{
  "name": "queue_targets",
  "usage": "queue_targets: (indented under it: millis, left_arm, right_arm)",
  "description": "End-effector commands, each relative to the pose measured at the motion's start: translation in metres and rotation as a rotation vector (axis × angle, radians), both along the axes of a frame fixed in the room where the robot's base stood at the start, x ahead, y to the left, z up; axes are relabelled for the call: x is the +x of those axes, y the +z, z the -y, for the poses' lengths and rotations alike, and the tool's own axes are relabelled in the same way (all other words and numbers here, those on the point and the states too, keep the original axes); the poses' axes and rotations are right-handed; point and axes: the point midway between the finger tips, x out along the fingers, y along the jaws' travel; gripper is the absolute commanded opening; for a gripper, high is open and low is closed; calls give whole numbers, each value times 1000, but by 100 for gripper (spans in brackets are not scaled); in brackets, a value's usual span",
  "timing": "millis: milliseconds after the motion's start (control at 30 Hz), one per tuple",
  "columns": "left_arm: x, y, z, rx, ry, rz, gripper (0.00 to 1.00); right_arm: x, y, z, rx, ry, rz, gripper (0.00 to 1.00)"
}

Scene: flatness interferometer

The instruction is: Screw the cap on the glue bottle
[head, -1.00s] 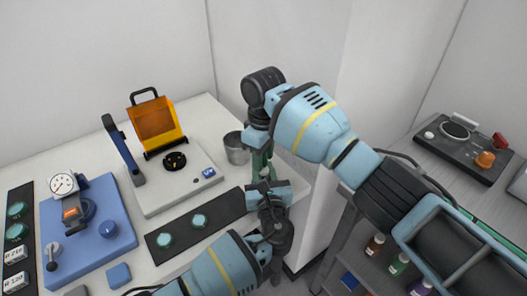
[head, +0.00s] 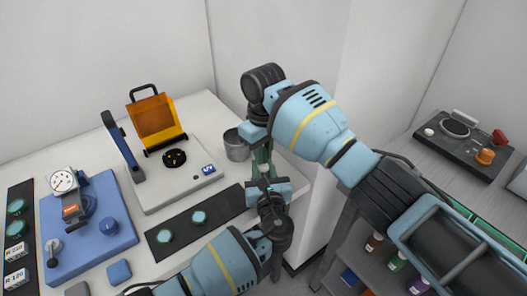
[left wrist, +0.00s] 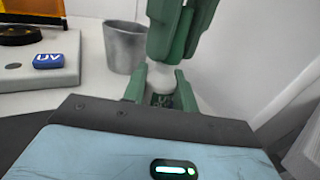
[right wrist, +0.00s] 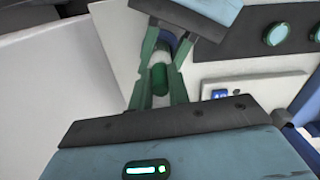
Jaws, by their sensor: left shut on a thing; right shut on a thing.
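My right gripper (head: 262,158) points down from above, at the table's right end. My left gripper (head: 266,180) reaches up to it from below, and the two nearly meet. In the left wrist view a small whitish rounded piece, apparently the glue bottle (left wrist: 161,78), shows between my left fingers, just under the green right fingers (left wrist: 175,40). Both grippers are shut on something. The right wrist view shows the right fingers (right wrist: 160,78) close to the left gripper.
A grey metal cup (head: 237,146) stands just left of the grippers. A white UV unit with an orange shield (head: 155,118), a black strip with green discs (head: 183,222) and a blue dial-gauge base (head: 108,245) fill the table. Small bottles (head: 397,261) stand on a shelf at right.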

Motion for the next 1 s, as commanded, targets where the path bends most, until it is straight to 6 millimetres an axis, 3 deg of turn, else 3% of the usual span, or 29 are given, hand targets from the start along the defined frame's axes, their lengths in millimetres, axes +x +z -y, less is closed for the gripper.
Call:
queue_targets:
  millis: [200, 300, 433, 467, 633, 1000]
  left_arm:
    - [0, 0, 0, 0, -1, 0, 0]
    - [0, 0, 0, 0, -1, 0, 0]
    - [0, 0, 0, 0, -1, 0, 0]
    - [0, 0, 0, 0, -1, 0, 0]
    - [0, 0, 0, 0, -1, 0, 0]
    - [0, 0, 0, 0, -1, 0, 0]
  right_arm:
    - [-1, -1, -2, 4, -375, -2, 0]
    - [-1, 0, -1, 1, -473, 0, 0]
    - [0, 0, -1, 1, -466, 0, 0]
    - [0, 0, -1, 1, -466, 0, 21]
    - [0, 0, -1, 1, -464, 1, 43]
    - [0, 6, -1, 1, -463, 1, 43]
